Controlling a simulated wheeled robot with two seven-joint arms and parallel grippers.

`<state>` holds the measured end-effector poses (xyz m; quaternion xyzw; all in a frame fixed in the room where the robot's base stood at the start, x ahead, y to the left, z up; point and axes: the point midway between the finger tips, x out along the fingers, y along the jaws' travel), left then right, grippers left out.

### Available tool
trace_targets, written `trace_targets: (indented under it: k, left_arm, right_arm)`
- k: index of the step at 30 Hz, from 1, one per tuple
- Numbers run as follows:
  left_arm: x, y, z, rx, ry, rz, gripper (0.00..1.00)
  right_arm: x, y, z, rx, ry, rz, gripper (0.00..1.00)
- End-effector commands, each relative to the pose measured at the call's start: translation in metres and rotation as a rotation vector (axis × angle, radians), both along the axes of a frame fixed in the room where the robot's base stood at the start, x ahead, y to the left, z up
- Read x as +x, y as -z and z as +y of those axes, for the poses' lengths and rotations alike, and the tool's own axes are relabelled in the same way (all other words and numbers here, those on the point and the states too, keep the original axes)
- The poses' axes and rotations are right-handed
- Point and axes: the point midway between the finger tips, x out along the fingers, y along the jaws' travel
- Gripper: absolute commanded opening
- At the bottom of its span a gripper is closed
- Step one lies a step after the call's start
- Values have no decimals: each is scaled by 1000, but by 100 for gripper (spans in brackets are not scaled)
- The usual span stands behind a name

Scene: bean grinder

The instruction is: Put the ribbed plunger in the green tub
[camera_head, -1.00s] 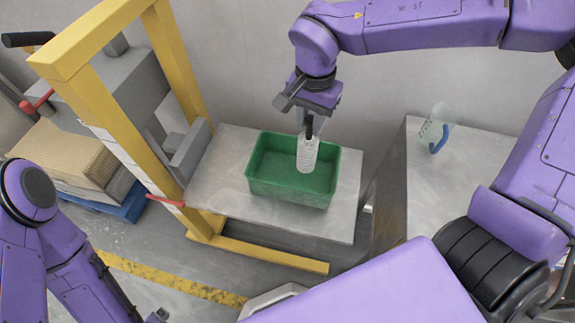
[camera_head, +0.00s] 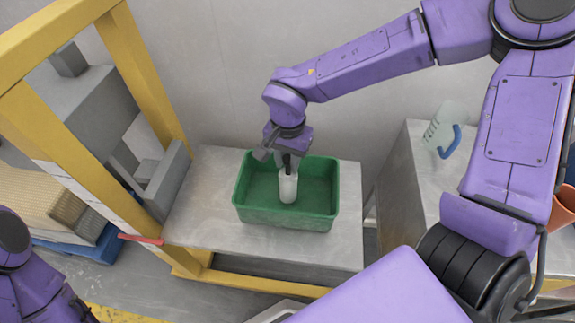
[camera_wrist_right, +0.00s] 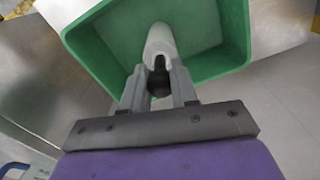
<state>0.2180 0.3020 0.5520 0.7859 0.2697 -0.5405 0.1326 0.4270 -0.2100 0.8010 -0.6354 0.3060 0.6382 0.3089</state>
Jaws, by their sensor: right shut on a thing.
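The ribbed plunger (camera_head: 288,187) is a whitish cylinder with a dark top end, held upright within the outline of the green tub (camera_head: 259,217). My right gripper (camera_head: 288,163) is shut on the plunger's dark end. In the right wrist view the gripper (camera_wrist_right: 159,90) closes around that dark part, and the white plunger (camera_wrist_right: 160,42) points into the tub (camera_wrist_right: 95,47). I cannot tell whether the plunger's lower end touches the tub floor. Of my left arm, only part shows at the lower left; its gripper is out of view.
The tub stands on a grey metal table (camera_head: 200,220). A yellow frame (camera_head: 140,75) with grey machinery rises on the left. A clear jug with a blue handle (camera_head: 449,143) stands on a separate grey surface at right. Otherwise the tub is empty.

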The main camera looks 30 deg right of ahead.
Motion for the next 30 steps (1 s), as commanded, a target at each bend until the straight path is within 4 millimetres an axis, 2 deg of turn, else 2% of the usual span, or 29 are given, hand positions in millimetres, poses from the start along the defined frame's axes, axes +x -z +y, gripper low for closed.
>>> trace_targets:
  k: [1,3,13,14,16,26,30]
  left_arm:
    - [0,3,0,0,0,0,97]
    - [0,3,0,0,0,0,97]
    - [0,2,0,0,0,0,97]
    - [0,2,0,0,0,0,97]
    - [0,2,0,0,0,0,97]
    - [0,3,0,0,0,0,97]
    - [0,-4,0,0,0,0,97]
  right_arm:
    - [0,9,0,-1,0,2,0]
    - [0,13,0,0,0,0,0]
    - [0,15,0,1,0,-1,0]
    - [0,16,0,1,-1,-1,32]
    - [0,16,0,1,0,-1,54]
    - [1,13,0,0,0,-4,54]
    - [1,-14,0,3,1,-5,54]
